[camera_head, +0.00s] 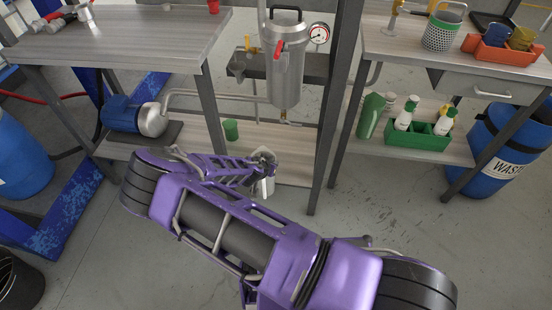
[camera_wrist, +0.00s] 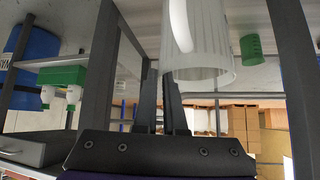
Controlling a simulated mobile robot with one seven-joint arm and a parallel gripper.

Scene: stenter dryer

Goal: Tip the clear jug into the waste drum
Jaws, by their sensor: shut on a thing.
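The clear jug (camera_head: 265,184) is a pale, ribbed, see-through vessel with a handle. It also shows large at the top of the wrist view (camera_wrist: 205,45). My gripper (camera_head: 258,164) is shut on it at the handle side, and the fingers (camera_wrist: 166,85) reach up to it in the wrist view. My fingers partly hide the grip. The jug looks roughly upright, below the steel vessel; its contents cannot be made out. The blue waste drum (camera_head: 490,165) stands at the far right, partly hidden by the right bench. It also shows in the wrist view (camera_wrist: 38,48).
The right bench (camera_head: 390,40) has a lower shelf with a green caddy (camera_head: 430,135) of white bottles. A steel post (camera_head: 333,110) stands between the jug and this bench. A green cup (camera_head: 231,129) sits on the middle shelf. Open floor lies before the right bench.

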